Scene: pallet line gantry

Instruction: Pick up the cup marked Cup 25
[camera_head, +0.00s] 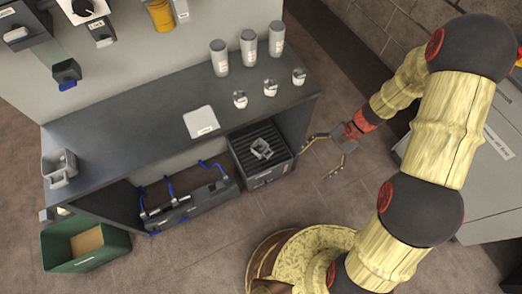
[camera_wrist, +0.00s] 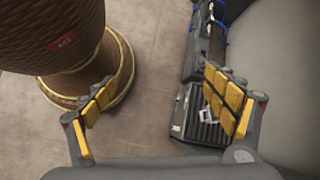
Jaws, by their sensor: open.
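Three small silvery cups stand on the dark bench (camera_head: 130,128) near its right end: a left cup (camera_head: 240,99), a middle cup (camera_head: 270,88) and a right cup (camera_head: 299,76). Each bears a label too small to read, so I cannot tell which is Cup 25. My gripper (camera_head: 318,160) is open and empty, to the right of the bench and apart from the cups. In the wrist view its yellow-padded fingers (camera_wrist: 165,90) are spread wide with floor between them. No cup shows in that view.
Three tall grey canisters (camera_head: 248,48) stand behind the cups. A white labelled plate (camera_head: 201,121) lies to their left. Below are a dark slatted crate (camera_head: 265,178) and a case with blue straps (camera_head: 185,205). A green bin (camera_head: 85,262) stands lower left. A grey cabinet (camera_head: 490,170) stands right.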

